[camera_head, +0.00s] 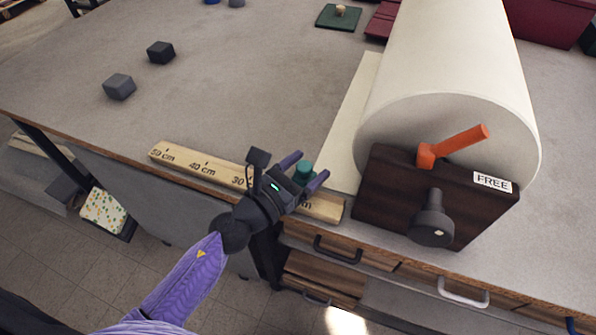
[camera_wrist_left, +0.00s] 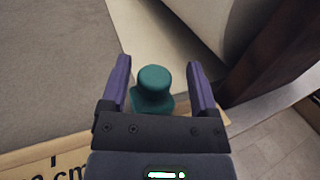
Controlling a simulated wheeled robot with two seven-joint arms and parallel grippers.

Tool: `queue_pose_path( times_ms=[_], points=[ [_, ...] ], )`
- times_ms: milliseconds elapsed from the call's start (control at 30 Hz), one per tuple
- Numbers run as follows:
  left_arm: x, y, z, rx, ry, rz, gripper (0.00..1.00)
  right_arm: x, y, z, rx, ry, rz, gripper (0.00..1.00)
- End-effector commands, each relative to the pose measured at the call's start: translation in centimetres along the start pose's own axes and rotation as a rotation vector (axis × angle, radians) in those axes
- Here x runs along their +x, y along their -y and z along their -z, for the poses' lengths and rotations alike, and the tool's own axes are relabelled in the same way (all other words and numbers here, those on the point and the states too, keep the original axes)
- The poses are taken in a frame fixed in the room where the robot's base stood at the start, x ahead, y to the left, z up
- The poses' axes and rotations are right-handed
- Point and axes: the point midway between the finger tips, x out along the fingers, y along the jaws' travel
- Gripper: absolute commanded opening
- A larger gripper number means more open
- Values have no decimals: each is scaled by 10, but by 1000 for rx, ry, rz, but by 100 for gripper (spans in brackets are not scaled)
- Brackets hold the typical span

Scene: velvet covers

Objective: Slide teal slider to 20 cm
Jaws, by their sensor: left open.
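A wooden ruler (camera_head: 181,159) lies along the table's front edge, with marks of 50 cm, 40 cm and 30 on its visible left part. The teal slider (camera_head: 305,170) sits on it near its right end, past the 30 mark. My left gripper (camera_head: 305,170) is open, with a purple finger on each side of the slider. In the left wrist view the slider's round knob (camera_wrist_left: 155,83) stands between the open fingers (camera_wrist_left: 158,85), with gaps at both sides. The gripper hides the ruler's marks near the slider. My right gripper is not in view.
A large white roll (camera_head: 440,60) with a dark wooden end block (camera_head: 385,195), orange lever (camera_head: 460,145) and "FREE" label stands right of the ruler. Dark grey blocks (camera_head: 119,87) lie at the back left. A green board (camera_head: 339,17) lies at the back. The table's left middle is clear.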

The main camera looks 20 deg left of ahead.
Motion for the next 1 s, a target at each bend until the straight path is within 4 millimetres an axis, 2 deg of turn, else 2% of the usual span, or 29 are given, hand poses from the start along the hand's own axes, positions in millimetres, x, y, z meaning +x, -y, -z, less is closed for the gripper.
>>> queue_pose_path(
  times_ms=[300, 433, 567, 933, 1000],
  points=[
    [-66, 1, 5, -3, -5, 1, 77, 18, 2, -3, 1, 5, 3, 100],
    [-88, 1, 4, -3, -2, 2, 77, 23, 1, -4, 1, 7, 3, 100],
    [-95, 1, 1, -1, -1, 3, 77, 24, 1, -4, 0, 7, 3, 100],
    [-95, 0, 0, -3, 0, 1, 77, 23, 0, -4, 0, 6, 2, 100],
    [-94, -5, -4, -80, 16, -46, 77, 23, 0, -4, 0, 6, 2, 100]
  ],
)
